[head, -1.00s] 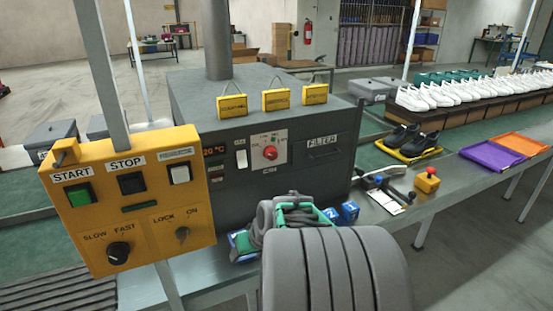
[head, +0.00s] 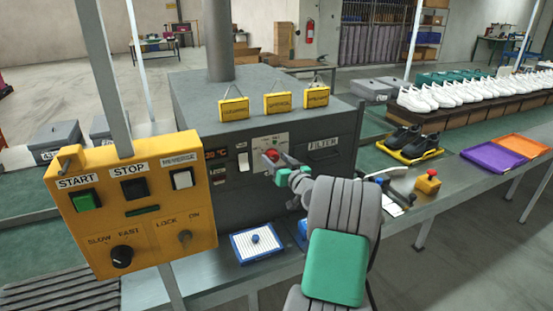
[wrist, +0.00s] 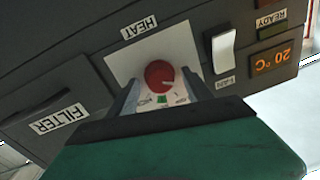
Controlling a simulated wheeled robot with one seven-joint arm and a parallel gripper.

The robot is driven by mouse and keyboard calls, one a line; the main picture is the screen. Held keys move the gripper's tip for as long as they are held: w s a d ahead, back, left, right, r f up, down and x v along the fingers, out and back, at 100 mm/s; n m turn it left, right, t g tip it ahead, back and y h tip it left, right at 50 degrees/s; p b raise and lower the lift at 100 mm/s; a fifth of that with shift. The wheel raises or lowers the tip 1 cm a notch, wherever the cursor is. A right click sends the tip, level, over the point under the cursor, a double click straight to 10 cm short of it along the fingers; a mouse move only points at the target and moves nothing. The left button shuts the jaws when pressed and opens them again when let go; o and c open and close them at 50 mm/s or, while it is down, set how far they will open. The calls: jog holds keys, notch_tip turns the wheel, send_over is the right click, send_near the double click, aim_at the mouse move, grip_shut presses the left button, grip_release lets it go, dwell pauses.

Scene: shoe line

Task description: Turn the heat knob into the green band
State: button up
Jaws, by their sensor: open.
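The red heat knob (head: 271,155) sits on a white plate on the dark oven's front; my gripper partly covers the plate in the head view. In the wrist view, which is turned over, the knob (wrist: 159,74) lies between the two finger ends. A small green mark (wrist: 162,99) shows on the plate just below it. A pale line on the knob seems to point to the lower right, off the green mark. My gripper (head: 284,160) is open, with one finger (wrist: 125,100) left and one right of the knob. I cannot tell whether they touch it.
A white rocker switch (wrist: 223,50) and a 20 °C display (wrist: 272,62) are beside the plate. A FILTER label (head: 323,145) is on the other side. A yellow control box (head: 130,205) stands at the left front. A blue-edged tray (head: 256,244) lies below the oven.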

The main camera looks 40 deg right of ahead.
jog(key=shift+c, duration=0.2)
grip_shut()
dwell(0.4)
